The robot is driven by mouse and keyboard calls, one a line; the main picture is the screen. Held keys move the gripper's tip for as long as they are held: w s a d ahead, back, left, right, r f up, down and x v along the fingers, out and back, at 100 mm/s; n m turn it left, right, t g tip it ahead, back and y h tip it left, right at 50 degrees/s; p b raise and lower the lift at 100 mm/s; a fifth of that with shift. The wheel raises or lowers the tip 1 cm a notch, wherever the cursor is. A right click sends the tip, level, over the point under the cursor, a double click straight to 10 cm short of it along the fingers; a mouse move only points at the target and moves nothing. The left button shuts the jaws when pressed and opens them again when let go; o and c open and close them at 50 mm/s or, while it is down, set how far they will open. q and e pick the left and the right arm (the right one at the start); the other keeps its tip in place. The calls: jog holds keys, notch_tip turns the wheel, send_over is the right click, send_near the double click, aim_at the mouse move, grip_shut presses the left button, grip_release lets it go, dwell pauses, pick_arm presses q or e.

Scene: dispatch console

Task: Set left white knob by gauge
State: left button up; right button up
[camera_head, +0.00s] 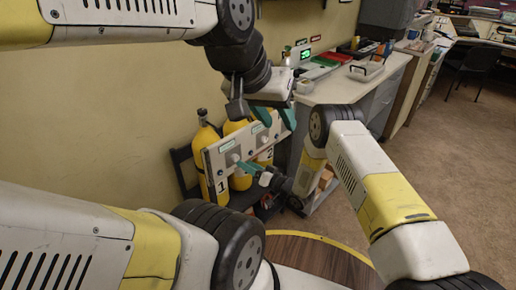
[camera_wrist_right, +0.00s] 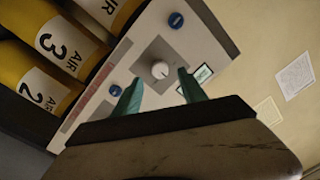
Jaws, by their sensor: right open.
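A pale panel (camera_head: 211,160) marked 1 and 2 stands in front of yellow cylinders. Its left white knob (camera_head: 234,159) is near the 1, with a small gauge (camera_head: 227,147) above it. The right knob (camera_head: 262,140) is near the 2. My right gripper (camera_head: 248,168) is open, its teal fingers pointing at the left knob. In the right wrist view a white knob (camera_wrist_right: 160,70) shows between and beyond the open fingertips (camera_wrist_right: 160,79), with a small gauge (camera_wrist_right: 202,75) beside it. Contact cannot be told. My left gripper (camera_head: 276,117) is open and empty above the panel's right end.
Yellow air cylinders (camera_head: 207,137) stand in a dark rack behind the panel. A counter (camera_head: 340,88) with trays and devices runs behind to the right. My right arm crosses in front of it. Carpet (camera_head: 450,140) at the right is free.

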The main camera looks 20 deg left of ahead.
aim_at(237, 159)
jog(key=shift+x, duration=2.25)
jog(key=shift+d, duration=0.1)
grip_shut()
